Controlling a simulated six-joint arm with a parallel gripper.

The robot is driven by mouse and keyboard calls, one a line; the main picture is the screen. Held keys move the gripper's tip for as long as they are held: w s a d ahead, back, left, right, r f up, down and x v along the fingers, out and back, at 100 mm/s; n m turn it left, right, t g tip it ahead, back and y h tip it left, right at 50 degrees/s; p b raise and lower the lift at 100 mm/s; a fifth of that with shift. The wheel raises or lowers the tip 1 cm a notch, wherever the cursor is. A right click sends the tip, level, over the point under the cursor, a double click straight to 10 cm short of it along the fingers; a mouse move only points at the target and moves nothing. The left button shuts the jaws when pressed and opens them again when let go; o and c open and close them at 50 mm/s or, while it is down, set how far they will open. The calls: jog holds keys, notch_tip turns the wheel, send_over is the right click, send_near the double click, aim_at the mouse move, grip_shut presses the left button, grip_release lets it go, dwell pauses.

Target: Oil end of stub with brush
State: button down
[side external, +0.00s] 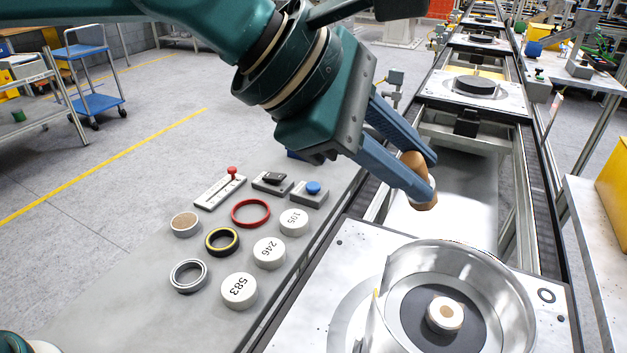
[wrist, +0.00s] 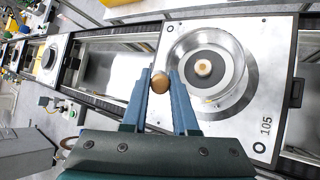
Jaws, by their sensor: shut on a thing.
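My gripper (side external: 428,178) is shut on a short brown piece with a pale band, which looks like the brush (side external: 413,163). In the wrist view the brush (wrist: 160,83) shows as a round brown end between the fingertips (wrist: 160,77); its bristles cannot be made out. The stub (side external: 446,312) is a short, pale round piece with a tan top, upright in the middle of a dark disc inside a shiny round metal housing (side external: 510,290). It also shows in the wrist view (wrist: 203,68). The brush is in the air beyond the housing, apart from the stub.
The housing sits on a metal pallet (side external: 340,258) on the conveyor. Left of it, a grey table (side external: 130,290) holds numbered white discs (side external: 269,253), a red ring (side external: 251,213), other rings and small switches (side external: 313,190). Another loaded pallet (side external: 508,95) stands farther along the line.

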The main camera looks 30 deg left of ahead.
jog(key=shift+m+g+h, duration=0.4)
jog(key=shift+m+h, duration=0.1)
jog(key=shift+m, duration=0.2)
jog(key=shift+s+d+f, duration=0.7)
jog(key=shift+f, duration=0.75)
jog(key=shift+s+d+f, duration=0.7)
jog(key=shift+f, duration=0.7)
jog(key=shift+s+d+f, duration=0.7)
jog(key=shift+f, duration=0.75)
jog(key=shift+d+f, duration=0.2)
jog(key=shift+d, duration=0.85)
jog(key=shift+a+f, duration=0.2)
jog(key=shift+a, duration=0.65)
jog(key=shift+a, duration=0.15)
jog(key=shift+d+f, duration=0.15)
jog(key=shift+d, duration=0.8)
